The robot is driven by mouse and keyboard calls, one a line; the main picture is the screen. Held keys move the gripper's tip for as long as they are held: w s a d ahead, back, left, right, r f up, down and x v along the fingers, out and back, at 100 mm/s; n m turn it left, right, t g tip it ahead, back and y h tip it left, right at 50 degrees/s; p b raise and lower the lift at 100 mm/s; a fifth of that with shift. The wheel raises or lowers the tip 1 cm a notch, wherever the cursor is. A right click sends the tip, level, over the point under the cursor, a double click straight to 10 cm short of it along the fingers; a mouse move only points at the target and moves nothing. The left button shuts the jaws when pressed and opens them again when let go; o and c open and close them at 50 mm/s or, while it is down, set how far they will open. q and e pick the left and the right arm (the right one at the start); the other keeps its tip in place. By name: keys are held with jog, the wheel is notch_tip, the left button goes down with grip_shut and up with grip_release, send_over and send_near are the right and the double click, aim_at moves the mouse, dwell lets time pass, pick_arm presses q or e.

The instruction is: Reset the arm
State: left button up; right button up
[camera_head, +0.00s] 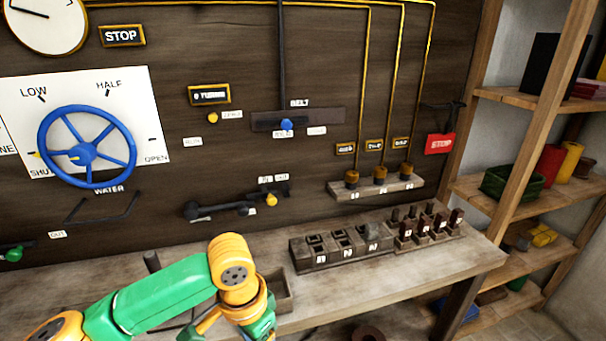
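My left arm, green and orange, comes in from the lower left and bends down at an orange joint over the front of the wooden bench (130,275). My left gripper (243,318) is at the bottom edge of the view, in front of a small open wooden tray (283,292). Its fingertips are cut off or hidden, so I cannot tell whether it is open or holds anything. My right arm and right gripper are not in view.
The dark wall panel holds a blue water wheel (87,147), a blue belt knob (287,124), a yellow-tipped lever (271,199) and a red stop sign (440,143). A slotted block (340,246) with several dark pegs sits on the bench. Shelves (500,190) stand right.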

pick_arm(q)
jog(key=s+d+f+t+h, duration=0.1)
jog(key=s+d+f+h, duration=0.3)
jog(key=s+d+f, duration=0.25)
jog(key=s+a+f+n+t+y, duration=0.1)
jog(key=s+a+f+n+y, duration=0.2)
jog(key=a, duration=0.5)
jog(key=s+a+f+n+t+y, duration=0.25)
jog(key=s+a+f, duration=0.2)
jog(key=a, duration=0.35)
jog(key=s+f+g, duration=0.2)
jog(key=s+f, duration=0.1)
jog(key=f, duration=1.4)
jog(key=s+a+f+g, duration=0.1)
jog(key=s+a+f, duration=0.1)
jog(key=s+f, duration=0.8)
jog(key=shift+s, duration=1.1)
